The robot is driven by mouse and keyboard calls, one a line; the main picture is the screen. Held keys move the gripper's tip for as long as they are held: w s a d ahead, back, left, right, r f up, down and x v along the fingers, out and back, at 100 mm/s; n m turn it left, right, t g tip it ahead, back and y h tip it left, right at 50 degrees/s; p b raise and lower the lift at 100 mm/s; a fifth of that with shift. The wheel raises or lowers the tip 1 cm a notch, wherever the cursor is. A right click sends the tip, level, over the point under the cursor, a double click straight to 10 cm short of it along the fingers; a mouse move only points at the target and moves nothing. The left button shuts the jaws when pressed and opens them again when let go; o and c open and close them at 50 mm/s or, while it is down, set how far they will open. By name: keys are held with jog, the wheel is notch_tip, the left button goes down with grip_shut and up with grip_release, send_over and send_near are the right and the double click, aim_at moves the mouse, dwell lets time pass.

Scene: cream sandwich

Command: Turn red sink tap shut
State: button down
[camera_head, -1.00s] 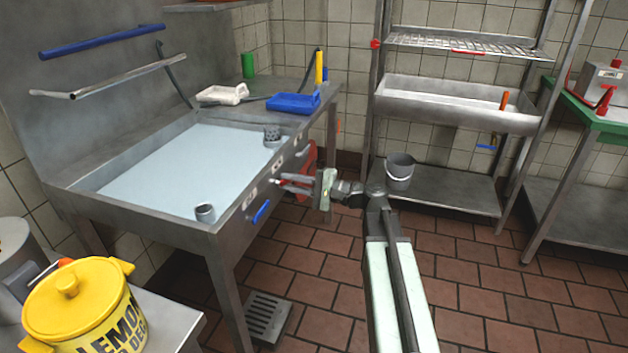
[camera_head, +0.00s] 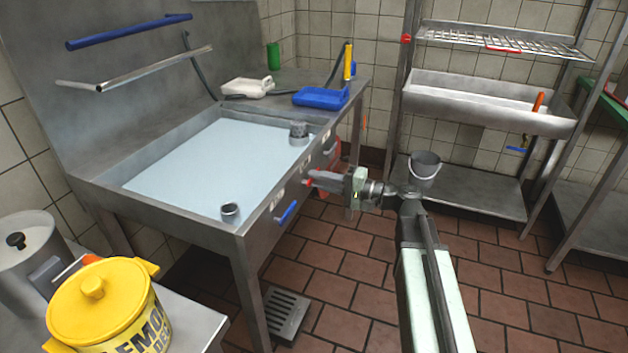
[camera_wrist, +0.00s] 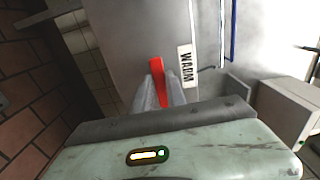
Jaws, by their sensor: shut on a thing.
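The red tap handle (camera_wrist: 157,66) is on the sink's steel front panel, just left of a white label reading "WARM" (camera_wrist: 186,66) in the wrist view. My gripper (camera_wrist: 160,94) is shut on the handle, with the red bar running between its two grey fingers. In the head view my gripper (camera_head: 318,179) is at the sink's front face. Only a small red bit of the handle (camera_head: 308,183) shows there at the fingertips; the rest is hidden.
A blue tap handle (camera_head: 287,212) is on the same front, nearer the camera. The sink basin (camera_head: 200,165) holds pale water. A yellow pot (camera_head: 95,300) stands at lower left. A grey bucket (camera_head: 424,168) is behind my arm. Tiled floor (camera_head: 345,265) is open beside the sink.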

jog(key=shift+w+d, duration=0.1)
jog(key=shift+w, duration=0.1)
jog(key=c, duration=1.4)
grip_release()
jog(key=shift+w, duration=0.1)
jog(key=shift+o, duration=0.2)
jog(key=shift+a, duration=0.2)
jog(key=v, duration=0.8)
